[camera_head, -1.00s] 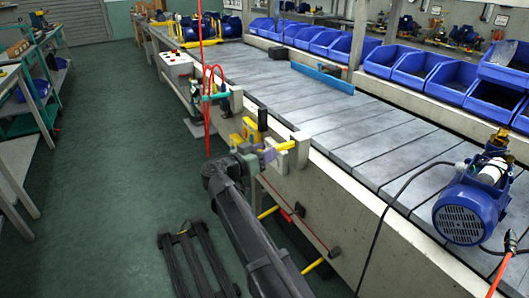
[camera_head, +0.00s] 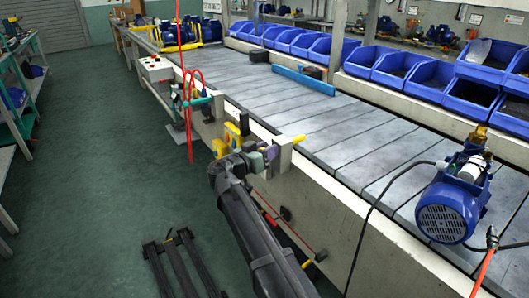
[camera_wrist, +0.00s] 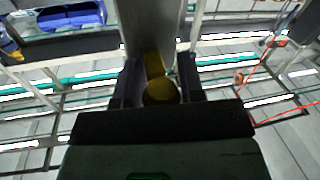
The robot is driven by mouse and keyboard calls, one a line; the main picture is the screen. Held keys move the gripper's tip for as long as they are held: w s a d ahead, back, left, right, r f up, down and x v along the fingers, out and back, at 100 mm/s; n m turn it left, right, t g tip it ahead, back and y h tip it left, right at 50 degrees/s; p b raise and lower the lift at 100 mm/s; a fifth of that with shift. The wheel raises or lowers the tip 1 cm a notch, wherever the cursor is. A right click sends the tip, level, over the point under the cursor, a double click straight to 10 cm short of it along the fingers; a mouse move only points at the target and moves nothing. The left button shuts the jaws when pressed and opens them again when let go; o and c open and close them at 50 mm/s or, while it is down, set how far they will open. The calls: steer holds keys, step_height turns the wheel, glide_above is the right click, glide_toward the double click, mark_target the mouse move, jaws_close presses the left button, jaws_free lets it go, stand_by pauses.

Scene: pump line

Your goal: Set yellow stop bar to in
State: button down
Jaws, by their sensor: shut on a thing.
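The yellow stop bar (camera_head: 298,139) passes through a pale bracket (camera_head: 284,156) on the conveyor's near side. Its yellow tip shows on the belt side of the bracket, and a short yellow piece shows between bracket and jaws. My gripper (camera_head: 262,157) is shut on the bar's outer end, close to the bracket. The part of the bar inside the bracket is hidden.
The grey conveyor (camera_head: 330,125) runs behind the bracket, with a blue bar (camera_head: 303,80) lying across it. A blue pump (camera_head: 450,205) with a black cable stands at right. Blue bins (camera_head: 405,72) line the back. A yellow fixture (camera_head: 229,145) is left of my gripper. Green floor is open at left.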

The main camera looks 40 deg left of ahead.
steer(key=shift+a, duration=0.15)
steer(key=c, duration=0.8)
jaws_free()
steer(key=s, duration=0.3)
steer(key=s+a, duration=0.1)
steer(key=s, duration=0.6)
steer(key=shift+s+a, duration=0.2)
steer(key=shift+s, duration=0.2)
